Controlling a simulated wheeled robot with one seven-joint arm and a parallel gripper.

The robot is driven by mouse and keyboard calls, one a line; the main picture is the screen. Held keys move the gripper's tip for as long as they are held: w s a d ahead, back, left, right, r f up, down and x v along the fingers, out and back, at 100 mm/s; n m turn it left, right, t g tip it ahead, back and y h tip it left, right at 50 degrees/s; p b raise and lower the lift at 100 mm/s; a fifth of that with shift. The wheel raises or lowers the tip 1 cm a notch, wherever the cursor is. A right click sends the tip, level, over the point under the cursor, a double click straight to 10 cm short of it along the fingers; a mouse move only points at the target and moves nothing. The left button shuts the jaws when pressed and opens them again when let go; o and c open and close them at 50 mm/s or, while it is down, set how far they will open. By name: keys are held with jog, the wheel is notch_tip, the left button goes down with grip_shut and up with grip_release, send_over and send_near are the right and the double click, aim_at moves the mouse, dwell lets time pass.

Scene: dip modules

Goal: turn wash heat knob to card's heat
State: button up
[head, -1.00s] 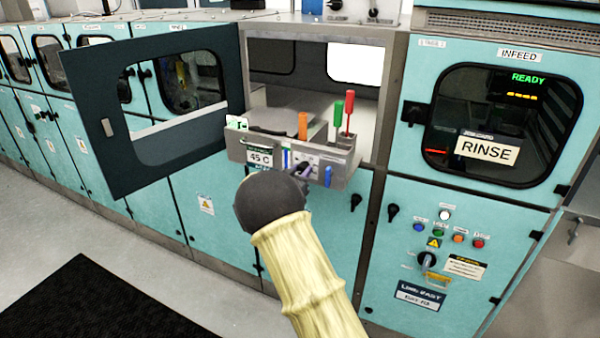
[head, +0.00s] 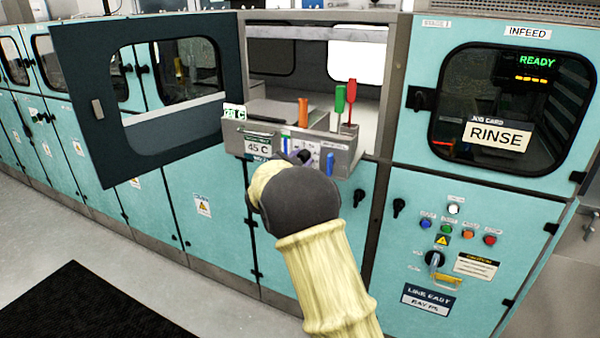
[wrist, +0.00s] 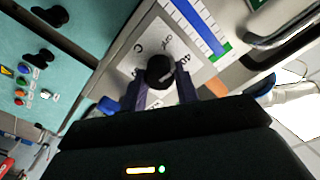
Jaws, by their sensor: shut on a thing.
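The wash heat knob (wrist: 160,68) is a round black knob on a pale dial plate (wrist: 140,50) with dark markings, seen in the wrist view. My gripper (wrist: 160,80) has its two dark fingers on either side of the knob and is shut on it. The dial's markings are too small and turned to read surely. In the head view, my wrist partly covers the front of the grey box that bears the knob. A card reading 45 C (head: 257,147) is on that front, left of the knob. A smaller green-edged card (head: 234,112) stands above it, its figure unclear.
The grey box (head: 345,160) holds orange, green and red handled tools. A dark windowed door (head: 160,150) stands open at left. A RINSE job card (head: 497,134) is on the infeed window at right. Buttons and a rotary switch (head: 434,260) are below it.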

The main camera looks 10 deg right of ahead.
jog(key=shift+f+m+b, duration=0.15)
jog(key=shift+m+b, duration=3.15)
jog(key=shift+b, duration=0.1)
jog(key=shift+f+m+b, duration=0.15)
jog(key=shift+m+b, duration=3.15)
jog(key=shift+b, duration=0.1)
jog(key=o, duration=1)
jog(key=shift+r, duration=0.15)
jog(key=shift+s, duration=0.1)
jog(key=b+v, duration=0.1)
jog(key=v, duration=1.6)
jog(key=shift+s+a, duration=0.1)
